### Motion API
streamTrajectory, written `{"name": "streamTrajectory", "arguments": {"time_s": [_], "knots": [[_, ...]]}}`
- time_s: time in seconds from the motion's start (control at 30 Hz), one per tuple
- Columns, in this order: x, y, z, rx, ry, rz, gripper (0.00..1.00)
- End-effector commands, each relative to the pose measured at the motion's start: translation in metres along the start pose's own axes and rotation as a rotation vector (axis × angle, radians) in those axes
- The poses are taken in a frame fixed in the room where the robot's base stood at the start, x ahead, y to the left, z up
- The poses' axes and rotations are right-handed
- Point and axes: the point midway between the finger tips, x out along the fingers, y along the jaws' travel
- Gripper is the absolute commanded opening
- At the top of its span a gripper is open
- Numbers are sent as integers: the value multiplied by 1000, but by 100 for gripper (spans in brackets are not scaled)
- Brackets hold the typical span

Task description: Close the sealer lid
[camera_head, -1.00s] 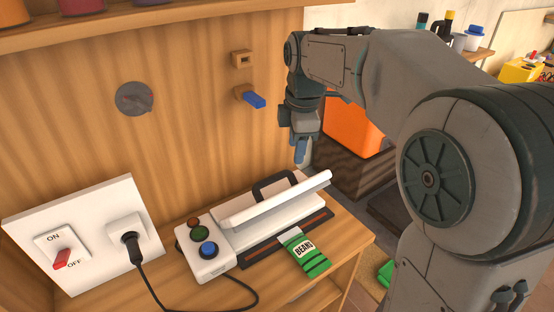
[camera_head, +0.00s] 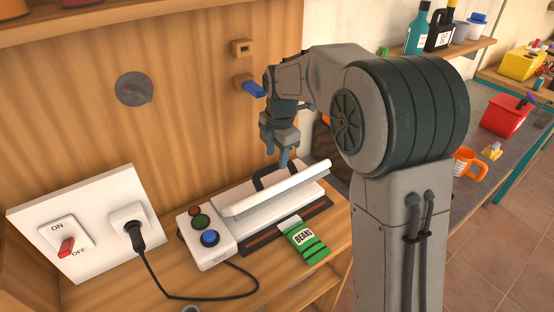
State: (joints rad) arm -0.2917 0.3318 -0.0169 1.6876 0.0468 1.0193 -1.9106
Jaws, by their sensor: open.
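The sealer (camera_head: 208,240) stands on the wooden bench, with a white body and several round buttons at its left end. Its white lid (camera_head: 278,188) is raised and tilted above the base, with a dark handle (camera_head: 262,178) behind it. A green and white bag marked BEANS (camera_head: 304,240) lies at the sealer's front edge, over the dark strip. My gripper (camera_head: 285,163) points down just behind the lid, near the handle. It is open and looks empty. Whether it touches the lid or handle I cannot tell.
A white panel (camera_head: 90,205) at left holds an ON/OFF switch with a red rocker (camera_head: 66,247) and a plugged-in black cord (camera_head: 165,285). A blue lever (camera_head: 254,89) and grey knob (camera_head: 133,89) are on the wooden back wall. Bare bench shows in front of the sealer.

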Motion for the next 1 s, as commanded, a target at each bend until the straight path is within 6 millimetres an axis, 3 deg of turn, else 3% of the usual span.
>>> {"name": "streamTrajectory", "arguments": {"time_s": [0.2,0.57,0.7,1.0], "knots": [[24,0,0,-1,0,-2,41],[29,0,0,-1,0,0,41],[28,0,0,-1,0,0,2],[29,-1,-1,-3,-1,12,0]]}}
